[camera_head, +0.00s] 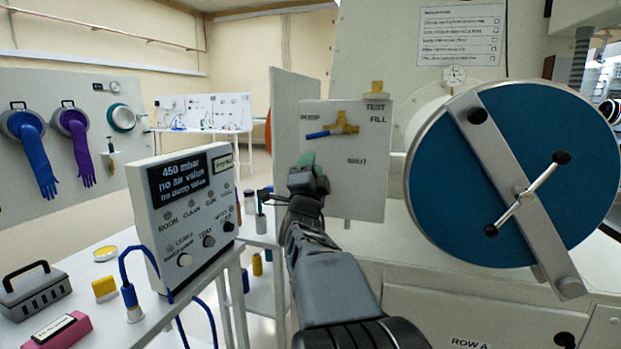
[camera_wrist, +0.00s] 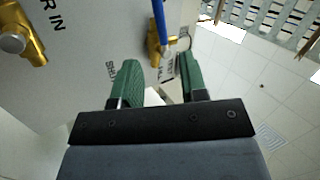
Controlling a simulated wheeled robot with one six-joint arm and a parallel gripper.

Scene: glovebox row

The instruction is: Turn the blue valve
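The blue valve is a brass valve body (camera_head: 345,124) with a blue lever handle (camera_head: 318,134), on an upright pale panel (camera_head: 370,165). The lever points left in the head view, towards the "PUMP" side of the labels. In the wrist view the brass body (camera_wrist: 158,52) and blue lever (camera_wrist: 159,20) show beyond and between my fingertips. My gripper (camera_head: 308,162) is just below the lever in the head view. In the wrist view my gripper (camera_wrist: 160,75) has its two green fingers apart, with nothing held between them. Contact with the valve is not visible.
Another brass fitting (camera_wrist: 22,35) is at the wrist view's upper left. A large blue round door (camera_head: 450,190) with a crossbar stands right of the panel. A control box (camera_head: 185,215) with a screen stands left, on a white table with a black-handled case (camera_head: 35,290).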

